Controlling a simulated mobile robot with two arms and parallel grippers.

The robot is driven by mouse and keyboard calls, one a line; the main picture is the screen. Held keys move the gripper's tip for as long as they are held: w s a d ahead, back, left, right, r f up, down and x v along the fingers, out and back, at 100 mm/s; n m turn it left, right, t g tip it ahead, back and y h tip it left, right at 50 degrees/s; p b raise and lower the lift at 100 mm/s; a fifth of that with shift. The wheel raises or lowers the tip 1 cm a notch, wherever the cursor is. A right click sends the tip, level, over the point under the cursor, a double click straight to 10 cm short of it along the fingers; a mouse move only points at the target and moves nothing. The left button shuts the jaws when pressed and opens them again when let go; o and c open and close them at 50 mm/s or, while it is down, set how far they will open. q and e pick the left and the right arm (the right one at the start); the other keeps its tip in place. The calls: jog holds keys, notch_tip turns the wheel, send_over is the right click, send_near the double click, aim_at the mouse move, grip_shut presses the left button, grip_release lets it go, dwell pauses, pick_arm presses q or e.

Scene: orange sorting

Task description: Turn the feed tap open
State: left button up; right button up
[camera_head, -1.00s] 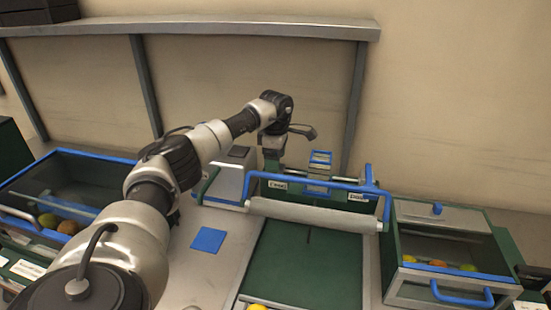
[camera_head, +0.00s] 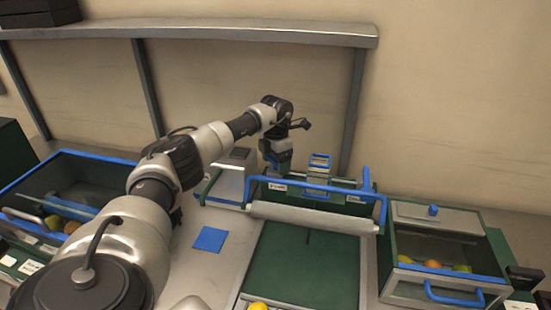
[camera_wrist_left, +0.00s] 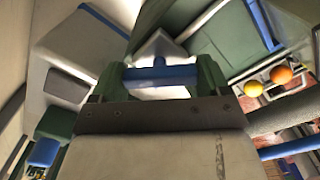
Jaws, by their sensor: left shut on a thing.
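The feed tap shows as a blue bar handle (camera_wrist_left: 160,77) in the left wrist view. It lies between the two green fingers of my left gripper (camera_wrist_left: 158,82), which is shut on it. In the head view my left gripper (camera_head: 277,158) points down at the back of the bench, behind the left end of the blue-framed roller. There the gripper mostly hides the tap, so its turn angle cannot be told. My right gripper is not in view.
A white roller (camera_head: 312,217) spans a green belt (camera_head: 300,265) with a yellow fruit at its near end. Blue-rimmed bins with fruit stand at left (camera_head: 75,158) and right (camera_head: 450,246). A blue square (camera_head: 209,239) lies on the bench. A shelf (camera_head: 230,32) runs above.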

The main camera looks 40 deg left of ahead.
aim_at(275, 160)
pick_arm(q)
jog(key=n, duration=0.2)
jog(key=n+p, duration=0.1)
jog(key=n, duration=0.1)
jog(key=shift+r+n, duration=0.2)
jog(key=shift+n, duration=0.1)
jog(key=shift+n+p, duration=0.65)
jog(key=shift+n, duration=1.15)
jog(key=shift+w, duration=0.1)
jog(key=o, duration=0.9)
jog(key=shift+f, duration=0.1)
notch_tip(275, 160, up, 10)
jog(key=b, duration=0.2)
jog(key=shift+f+b, duration=0.1)
jog(key=shift+b, duration=0.25)
jog(key=shift+r, duration=0.5)
jog(key=shift+f, duration=0.1)
